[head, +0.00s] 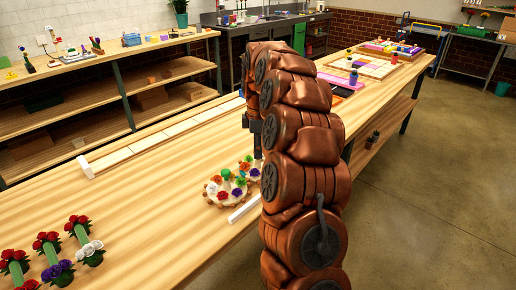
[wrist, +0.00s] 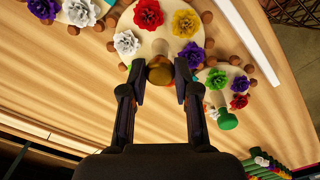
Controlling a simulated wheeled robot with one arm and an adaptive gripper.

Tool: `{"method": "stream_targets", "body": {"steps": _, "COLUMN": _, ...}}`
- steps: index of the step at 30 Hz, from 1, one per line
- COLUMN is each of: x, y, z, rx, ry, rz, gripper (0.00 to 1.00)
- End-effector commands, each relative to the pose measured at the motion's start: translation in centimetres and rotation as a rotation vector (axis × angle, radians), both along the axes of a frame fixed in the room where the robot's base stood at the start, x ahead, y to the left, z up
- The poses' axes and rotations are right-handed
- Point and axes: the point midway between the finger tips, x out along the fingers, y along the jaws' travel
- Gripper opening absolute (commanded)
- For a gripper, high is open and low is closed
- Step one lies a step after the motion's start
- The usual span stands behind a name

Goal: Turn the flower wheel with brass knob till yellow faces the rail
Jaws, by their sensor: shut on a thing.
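In the wrist view the flower wheel (wrist: 160,38) is a pale round disc with wooden pegs at its rim. It carries a red flower (wrist: 148,13), a yellow flower (wrist: 186,23), a white flower (wrist: 126,43) and a purple flower (wrist: 191,54). The yellow flower is on the side toward the white rail (wrist: 249,40).
Another flower wheel with a green knob (wrist: 226,119) is close on the right in the wrist view. A further wheel with purple and white flowers (wrist: 79,12) is at upper left. In the head view, flower bunches (head: 48,243) lie front left; a long pale strip (head: 165,137) lies behind.

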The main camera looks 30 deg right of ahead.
Motion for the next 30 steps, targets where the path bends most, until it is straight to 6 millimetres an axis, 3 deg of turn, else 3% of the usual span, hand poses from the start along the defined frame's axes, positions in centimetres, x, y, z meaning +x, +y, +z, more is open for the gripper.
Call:
{"method": "stream_targets", "body": {"steps": 2, "x": 0.1, "y": 0.1, "z": 0.1, "rx": 0.002, "ry": -0.002, "rz": 0.001, "gripper": 0.00}}
{"method": "stream_targets", "body": {"steps": 3, "x": 0.1, "y": 0.1, "z": 0.1, "rx": 0.001, "ry": -0.002, "rz": 0.001, "gripper": 0.34}}
{"method": "stream_targets", "body": {"steps": 9, "x": 0.0, "y": 0.1, "z": 0.0, "rx": 0.002, "ry": -0.001, "rz": 0.000, "gripper": 0.55}}
{"method": "stream_targets", "body": {"steps": 20, "x": 0.0, "y": 0.0, "z": 0.2, "rx": 0.000, "ry": -0.001, "rz": -0.001, "gripper": 0.56}}
{"method": "stream_targets", "body": {"steps": 30, "x": 0.1, "y": 0.0, "z": 4.2, "rx": -0.002, "ry": -0.005, "rz": -0.001, "gripper": 0.56}}
